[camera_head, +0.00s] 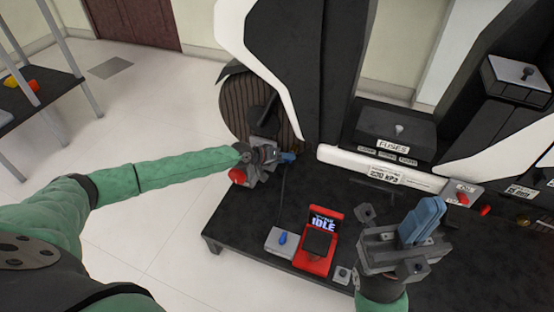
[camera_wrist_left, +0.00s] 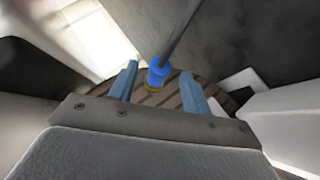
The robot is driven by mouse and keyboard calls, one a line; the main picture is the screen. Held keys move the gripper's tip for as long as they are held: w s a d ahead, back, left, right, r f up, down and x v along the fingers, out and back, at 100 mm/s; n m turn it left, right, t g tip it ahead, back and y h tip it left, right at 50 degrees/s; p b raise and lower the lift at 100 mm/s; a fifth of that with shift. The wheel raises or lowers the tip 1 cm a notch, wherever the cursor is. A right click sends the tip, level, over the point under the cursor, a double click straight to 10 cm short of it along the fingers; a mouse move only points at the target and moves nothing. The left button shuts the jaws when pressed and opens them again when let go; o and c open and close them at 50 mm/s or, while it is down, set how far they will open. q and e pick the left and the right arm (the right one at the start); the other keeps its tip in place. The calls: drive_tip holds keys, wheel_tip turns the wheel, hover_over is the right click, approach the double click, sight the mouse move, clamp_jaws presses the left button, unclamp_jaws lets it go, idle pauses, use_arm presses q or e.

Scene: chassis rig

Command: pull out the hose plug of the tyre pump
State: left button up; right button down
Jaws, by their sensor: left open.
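The red tyre pump (camera_head: 317,243) stands on the dark bench, its screen reading IDLE. In the left wrist view a blue hose plug (camera_wrist_left: 158,73) with a brass-coloured collar sits in front of the ribbed tyre (camera_wrist_left: 180,97), a dark hose (camera_wrist_left: 180,30) running up from it. The tyre (camera_head: 245,105) also shows in the head view. My left gripper (camera_wrist_left: 159,88) is open, one finger on each side of the plug, with gaps showing. In the head view my left gripper (camera_head: 289,158) is beside the tyre and hides the plug. My right gripper (camera_head: 424,220) is above the bench; its fingers overlap in view.
A grey box (camera_head: 281,243) with a blue knob-like part stands left of the pump. A white bar (camera_head: 350,162) labelled 220 kPa and a FUSES box (camera_head: 395,130) are behind. A shelf (camera_head: 35,100) stands at far left. The bench's front left (camera_head: 235,235) is clear.

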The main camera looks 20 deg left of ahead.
use_arm(q)
drive_tip(key=shift+w+d+f, duration=0.15)
drive_tip(key=shift+w+d, duration=0.1)
drive_tip(key=shift+c, duration=0.2)
clamp_jaws()
drive_tip(key=shift+s+a+f+p, duration=0.15)
drive_tip(key=shift+s+p, duration=0.65)
drive_tip(key=shift+s, duration=0.45)
drive_tip(key=shift+s+d+f+p, duration=0.15)
drive_tip(key=shift+s+p, duration=0.65)
drive_tip(key=shift+s, duration=0.45)
drive_tip(key=shift+a, duration=0.1)
drive_tip(key=s+p, duration=0.2)
drive_tip(key=s, duration=0.1)
drive_tip(key=s+p, duration=0.1)
drive_tip(key=s, duration=0.1)
drive_tip(key=shift+f, duration=0.4)
